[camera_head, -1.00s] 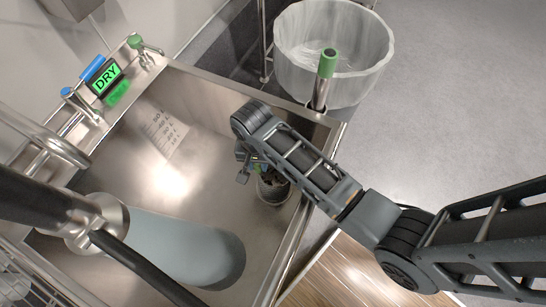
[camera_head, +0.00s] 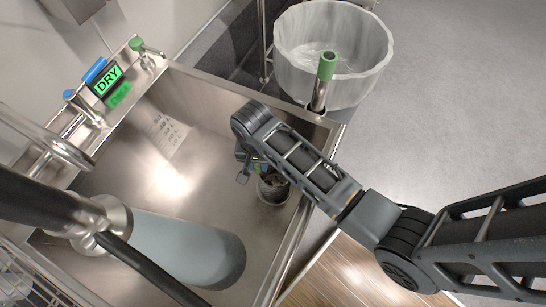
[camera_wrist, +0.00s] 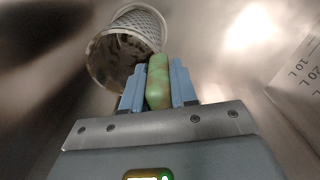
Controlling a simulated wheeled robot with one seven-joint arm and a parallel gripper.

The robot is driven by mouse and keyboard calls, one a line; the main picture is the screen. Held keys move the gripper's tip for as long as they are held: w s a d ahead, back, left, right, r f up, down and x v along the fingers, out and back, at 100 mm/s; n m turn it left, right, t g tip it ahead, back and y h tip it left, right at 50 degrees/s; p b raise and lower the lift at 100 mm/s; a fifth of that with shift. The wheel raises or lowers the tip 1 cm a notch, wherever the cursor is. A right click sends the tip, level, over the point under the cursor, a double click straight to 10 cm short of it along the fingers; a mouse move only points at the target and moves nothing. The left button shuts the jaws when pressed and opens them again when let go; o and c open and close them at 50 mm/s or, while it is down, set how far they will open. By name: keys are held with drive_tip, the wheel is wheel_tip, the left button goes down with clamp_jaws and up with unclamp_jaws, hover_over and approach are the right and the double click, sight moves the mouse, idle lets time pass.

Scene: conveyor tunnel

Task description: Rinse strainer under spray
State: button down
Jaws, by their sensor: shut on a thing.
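The strainer (camera_head: 272,190) is a small perforated metal basket with dark residue inside. It is held inside the steel sink (camera_head: 200,105), near the sink's right wall. In the wrist view the strainer (camera_wrist: 128,45) shows its holed wall and dark contents, with its green handle (camera_wrist: 158,82) between my blue fingertips. My gripper (camera_wrist: 158,88) is shut on that handle; in the head view my arm partly hides it. The pale blue spray (camera_head: 185,245) comes from a metal spray head (camera_head: 108,222) at lower left. The strainer is to the right of the spray, apart from it.
A green "DRY" display (camera_head: 107,80) stands on the back ledge between a blue-topped tap (camera_head: 75,102) and a green-topped tap (camera_head: 145,50). A green-topped metal post (camera_head: 325,75) stands at the sink's corner. A white-lined bin (camera_head: 345,85) stands beyond it. Litre marks show on the sink wall.

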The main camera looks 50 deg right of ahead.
drive_tip(key=shift+r+p, duration=1.1)
drive_tip(key=shift+p, duration=0.1)
drive_tip(key=shift+r, duration=0.1)
drive_tip(key=shift+r+p, duration=0.7)
drive_tip(key=shift+r, duration=0.55)
wheel_tip(320, 180, up, 12)
idle(0.3)
idle(0.5)
